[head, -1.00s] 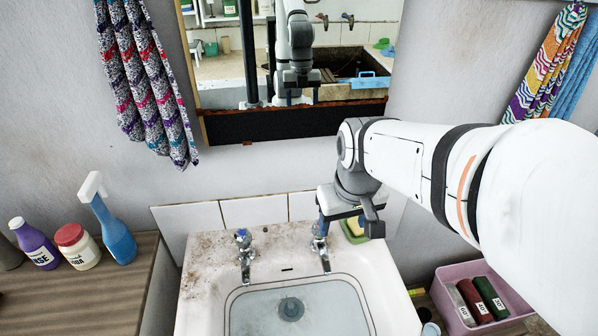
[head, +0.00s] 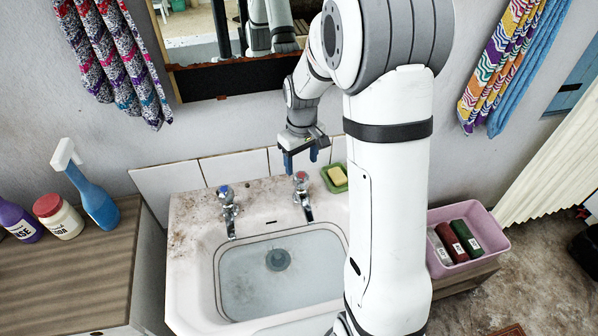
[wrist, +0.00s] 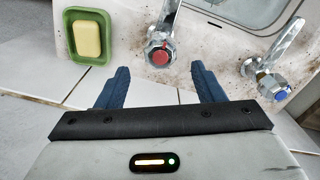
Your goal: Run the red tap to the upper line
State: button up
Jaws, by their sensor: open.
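The red-capped tap (head: 302,190) stands at the back of the white basin, right of the blue-capped tap (head: 227,205). My gripper (head: 300,160) is open and empty, its blue fingers pointing down just behind and above the red tap. In the wrist view the red cap (wrist: 160,55) lies beyond and between the two fingertips, apart from them. The blue tap (wrist: 272,85) is off to the right there. The basin (head: 190,290) has a dark line around its inside near the top and a dark drain (head: 279,259). I cannot tell the water level. My arm hides its right side.
A green dish with yellow soap (head: 336,177) sits right of the red tap. A blue spray bottle (head: 97,200) and other containers stand on the left counter. A mirror (head: 190,85) hangs behind.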

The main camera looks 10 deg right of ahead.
aim_at(301, 174)
notch_tip(301, 174, down, 6)
jog(key=shift+r, duration=0.15)
jog(key=shift+c, duration=0.4)
jog(key=c, duration=0.9)
